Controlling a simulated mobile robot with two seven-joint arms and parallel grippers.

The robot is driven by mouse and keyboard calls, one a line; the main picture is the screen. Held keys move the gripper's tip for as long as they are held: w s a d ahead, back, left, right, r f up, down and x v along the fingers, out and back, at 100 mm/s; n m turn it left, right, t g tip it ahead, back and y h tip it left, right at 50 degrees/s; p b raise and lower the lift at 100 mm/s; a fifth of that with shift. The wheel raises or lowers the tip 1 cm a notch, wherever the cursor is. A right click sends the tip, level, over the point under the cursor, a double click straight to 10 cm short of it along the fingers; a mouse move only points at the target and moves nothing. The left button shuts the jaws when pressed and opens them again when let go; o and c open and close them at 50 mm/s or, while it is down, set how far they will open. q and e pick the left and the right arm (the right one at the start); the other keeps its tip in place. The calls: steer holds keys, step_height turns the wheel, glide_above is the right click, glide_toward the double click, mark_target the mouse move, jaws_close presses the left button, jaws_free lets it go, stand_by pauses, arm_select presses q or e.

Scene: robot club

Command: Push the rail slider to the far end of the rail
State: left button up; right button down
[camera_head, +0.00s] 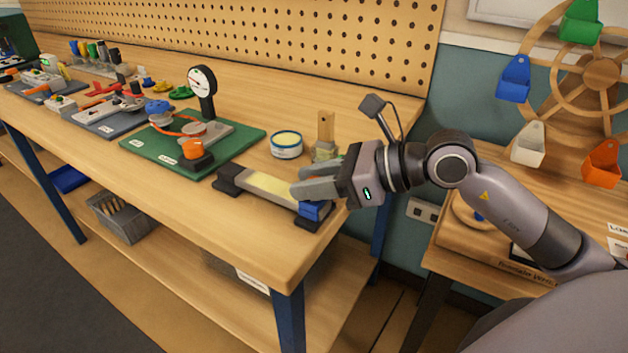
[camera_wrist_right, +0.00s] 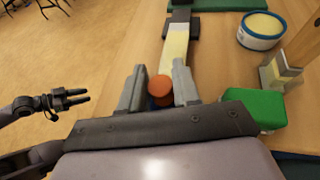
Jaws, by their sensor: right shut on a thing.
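The rail (camera_head: 268,188) lies near the right end of the workbench; its pale yellow strip also shows in the wrist view (camera_wrist_right: 174,46). The blue rail slider (camera_head: 316,210) sits at the rail's right end, close to the end block. Its orange-red knob (camera_wrist_right: 160,87) stands between my right fingers. My right gripper (camera_head: 298,188) is shut on the slider and partly hides it in the head view. The rail's other end has a dark block (camera_head: 229,178). My left gripper (camera_wrist_right: 88,96) shows only in the wrist view, off to the left, with its fingers apart and empty.
A round blue-and-white tin (camera_head: 286,144) and a wooden-handled brush (camera_head: 325,137) stand behind the rail. A green block (camera_wrist_right: 256,108) is close to my right gripper. A green board (camera_head: 150,154) with a dial gauge (camera_head: 202,82) lies beyond the rail's far end.

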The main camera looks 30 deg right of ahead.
steer(key=c, duration=0.9)
jaws_free()
steer(key=b+v, duration=0.1)
steer(key=v, duration=0.6)
steer(key=shift+b, duration=0.3)
steer(key=shift+r, duration=0.1)
